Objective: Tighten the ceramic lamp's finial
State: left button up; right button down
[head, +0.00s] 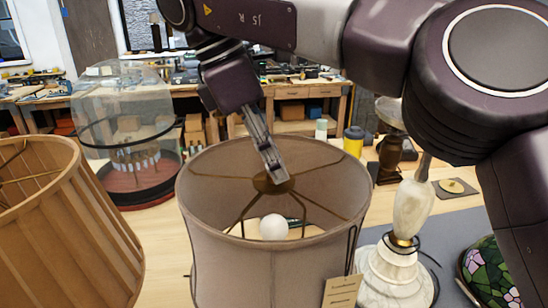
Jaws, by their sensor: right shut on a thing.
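The lamp in the middle wears a taupe drum shade (270,270) with a paper tag (341,291) hanging at its lower right. Its base is out of view below the shade. Inside, thin spokes meet at a brass-coloured hub (272,185), and a white bulb (273,227) shows below it. My right gripper (274,176) reaches down from above into the shade's open top. Its fingers are shut at the hub, on the finial, which they mostly hide. My left gripper is not in view.
A tan pleated shade (80,235) stands close at the left. A glass dome (125,110) is behind it. At the right are a marble lamp base (397,270), a stained-glass shade (489,275), a dark lamp base (390,155) and a yellow container (353,141).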

jog(key=c, duration=1.8)
grip_release()
jog(key=shift+o, duration=0.2)
